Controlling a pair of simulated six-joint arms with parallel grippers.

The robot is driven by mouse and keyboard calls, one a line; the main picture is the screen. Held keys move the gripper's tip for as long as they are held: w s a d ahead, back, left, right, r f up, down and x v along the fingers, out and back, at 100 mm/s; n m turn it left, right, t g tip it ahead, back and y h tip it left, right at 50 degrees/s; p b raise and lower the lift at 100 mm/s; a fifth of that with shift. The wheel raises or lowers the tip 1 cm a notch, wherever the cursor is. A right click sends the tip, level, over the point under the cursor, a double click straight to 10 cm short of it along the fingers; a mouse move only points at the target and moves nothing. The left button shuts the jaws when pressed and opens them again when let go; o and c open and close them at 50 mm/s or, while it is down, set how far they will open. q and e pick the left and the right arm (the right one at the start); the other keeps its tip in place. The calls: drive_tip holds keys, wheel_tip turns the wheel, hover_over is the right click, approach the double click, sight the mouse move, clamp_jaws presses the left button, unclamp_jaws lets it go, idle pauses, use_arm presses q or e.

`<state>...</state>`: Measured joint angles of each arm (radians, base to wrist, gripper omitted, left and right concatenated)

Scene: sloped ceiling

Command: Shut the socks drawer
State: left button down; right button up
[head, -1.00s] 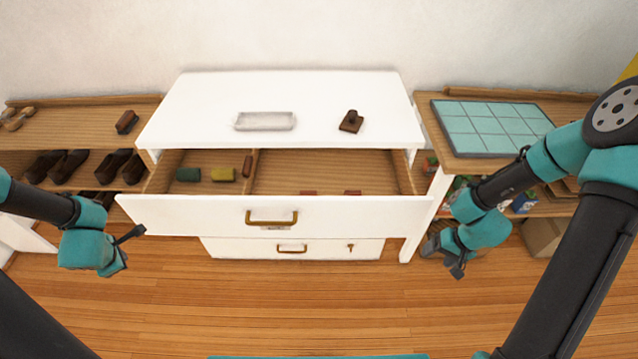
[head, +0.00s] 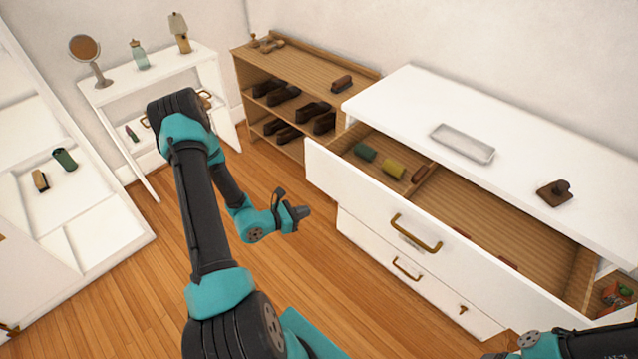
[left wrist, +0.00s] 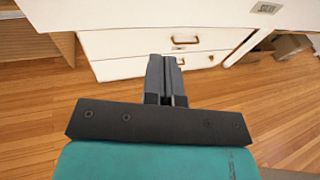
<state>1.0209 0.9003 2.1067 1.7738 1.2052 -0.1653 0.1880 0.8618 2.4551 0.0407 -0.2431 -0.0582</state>
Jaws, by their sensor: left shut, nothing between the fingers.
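The white dresser's wide top drawer (head: 445,250) stands pulled out, with a brass handle (head: 416,234) and a small label below it, too small to read. Inside, a divider separates a left compartment holding a green roll (head: 365,152), a yellow roll (head: 393,169) and a reddish-brown item (head: 419,174) from a larger right compartment. My left gripper (head: 300,212) is shut and empty, apart from the drawer, just off its left front corner. In the left wrist view its fingers (left wrist: 166,64) point toward the dresser front. Of my right arm, a piece shows at the bottom right; its fingers are unclear.
Lower drawers (head: 385,262) in the dresser are shut. A silver tray (head: 462,143) and a dark stamp-like object (head: 555,193) sit on top. A wooden shoe rack (head: 290,85) stands to the left, then a white vanity (head: 155,85). Wooden floor in front is clear.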

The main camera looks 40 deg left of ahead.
sight(325, 179)
use_arm(q)
drive_tip(key=a+n+t+y, duration=0.2)
drive_tip(key=a+y, duration=0.1)
drive_tip(key=a+n+t+y, duration=0.1)
drive_tip(key=a, duration=0.1)
drive_tip(key=shift+s+f+t+y, duration=0.1)
drive_tip(key=shift+s+t+y, duration=0.2)
drive_tip(key=shift+s+y, duration=0.1)
use_arm(e)
drive_tip(key=a, duration=0.2)
drive_tip(key=s+f, duration=0.1)
drive_tip(key=shift+a, duration=0.4)
use_arm(q)
drive_tip(key=shift+w, duration=0.1)
drive_tip(key=w, duration=0.8)
drive_tip(key=w+d, duration=0.1)
drive_tip(key=w, duration=0.4)
drive_tip(key=shift+w, duration=0.5)
use_arm(e)
drive_tip(key=shift+d, duration=0.1)
